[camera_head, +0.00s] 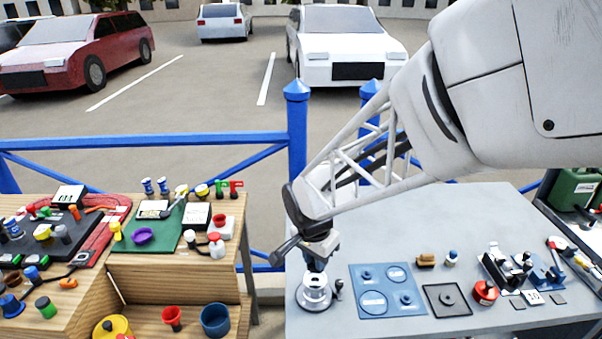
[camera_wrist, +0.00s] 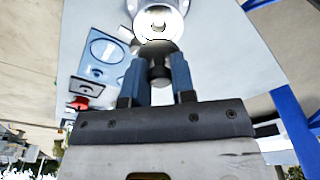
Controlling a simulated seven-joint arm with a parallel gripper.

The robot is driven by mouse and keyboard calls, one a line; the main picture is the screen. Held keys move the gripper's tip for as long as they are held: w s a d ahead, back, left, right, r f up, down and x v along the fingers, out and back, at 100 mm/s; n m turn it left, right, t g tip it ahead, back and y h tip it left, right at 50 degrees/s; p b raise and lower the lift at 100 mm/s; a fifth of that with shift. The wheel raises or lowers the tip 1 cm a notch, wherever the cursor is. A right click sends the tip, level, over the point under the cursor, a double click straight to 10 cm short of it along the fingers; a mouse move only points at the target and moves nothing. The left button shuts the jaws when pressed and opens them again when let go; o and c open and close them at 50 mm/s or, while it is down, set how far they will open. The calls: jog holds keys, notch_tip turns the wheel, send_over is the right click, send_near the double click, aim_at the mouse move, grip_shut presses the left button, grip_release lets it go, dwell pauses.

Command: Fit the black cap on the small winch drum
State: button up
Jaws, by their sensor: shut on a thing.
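The silver winch drum (camera_head: 314,294) stands on the grey table near its left front edge. In the wrist view the drum (camera_wrist: 158,22) is bright at the top of the picture, just beyond the fingertips. My gripper (camera_head: 316,266) points down directly over the drum. In the wrist view its two blue fingers (camera_wrist: 159,66) are closed on a small dark piece, which looks like the black cap (camera_wrist: 159,76). The cap is close to the drum; whether they touch I cannot tell. In the head view the fingers hide the cap.
A dark knob (camera_head: 338,287) stands close right of the drum. A blue tray (camera_head: 388,309) with round outlines and a black square plate (camera_head: 447,311) lie further right. A red pot (camera_head: 485,291) is beyond them. A wooden bench (camera_head: 180,270) with several items stands left. The table behind is clear.

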aim_at(315, 280)
jog(key=shift+f, duration=1.35)
jog(key=shift+f, duration=1)
dwell(0.8)
jog(key=o, duration=1.4)
jog(key=shift+r, duration=0.1)
jog(key=shift+r, duration=2.4)
